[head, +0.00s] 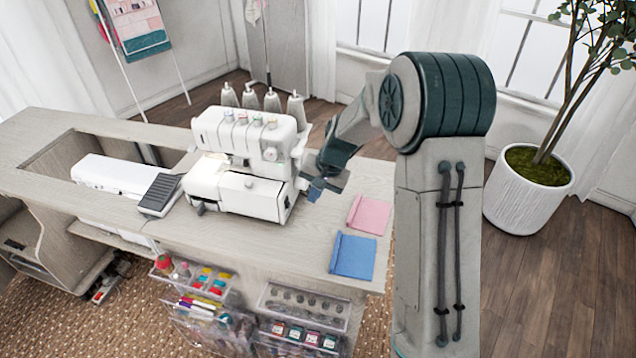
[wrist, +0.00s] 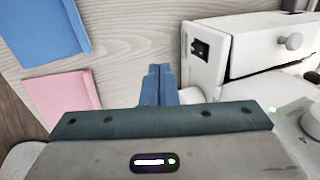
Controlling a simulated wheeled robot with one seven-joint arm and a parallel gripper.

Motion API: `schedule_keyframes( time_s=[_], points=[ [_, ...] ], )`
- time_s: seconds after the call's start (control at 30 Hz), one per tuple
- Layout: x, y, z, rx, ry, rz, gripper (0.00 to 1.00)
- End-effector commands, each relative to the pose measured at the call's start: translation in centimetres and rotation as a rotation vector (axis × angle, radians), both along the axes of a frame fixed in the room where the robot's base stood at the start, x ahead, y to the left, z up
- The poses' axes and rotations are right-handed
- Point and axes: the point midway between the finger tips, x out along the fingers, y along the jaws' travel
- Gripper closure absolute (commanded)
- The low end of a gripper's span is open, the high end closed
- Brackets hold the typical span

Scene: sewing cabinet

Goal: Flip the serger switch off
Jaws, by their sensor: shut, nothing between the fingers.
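The white serger (head: 250,155) stands on the wooden cabinet top, with several thread cones at its back. In the wrist view the serger (wrist: 208,75) fills the right side. A small black switch (wrist: 200,50) shows on its side panel there; its on or off position is too small to tell. In the head view that panel is not clearly visible. My gripper (head: 314,192) is at the serger's right side, above the cabinet top. In the wrist view my gripper (wrist: 160,70) has its blue fingers together, empty, left of the switch and apart from it in the picture.
A pink folded cloth (head: 369,214) and a blue folded cloth (head: 353,256) lie on the cabinet top (head: 300,245) right of the serger. A dark foot pedal (head: 159,194) lies to its left. Clear storage bins (head: 305,300) hang at the cabinet's front. A potted plant (head: 528,190) stands at right.

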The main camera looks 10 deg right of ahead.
Motion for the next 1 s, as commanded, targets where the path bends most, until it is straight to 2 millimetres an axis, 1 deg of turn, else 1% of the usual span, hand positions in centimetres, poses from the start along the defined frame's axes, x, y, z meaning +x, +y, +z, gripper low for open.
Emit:
schedule_keyframes(
  time_s=[0.03, 0.17, 0.3, 0.4, 0.57, 0.87, 1.0],
  points=[
    [0.0, 0.4, -1.2, 0.000, 0.006, 0.002, 1.00],
    [0.3, 1.1, -3.5, 0.000, 0.005, 0.002, 1.00],
    [1.2, 3.2, -3.6, -0.001, 0.000, 0.004, 1.00],
    [1.6, 4.1, -3.7, -0.001, 0.000, 0.002, 1.00],
    [1.9, 4.7, -3.9, -0.001, -0.001, 0.001, 1.00],
    [1.9, 4.7, -3.9, -0.001, 0.000, 0.000, 1.00],
    [1.8, 5.6, -4.3, 0.017, -0.007, 0.013, 1.00]
  ],
)
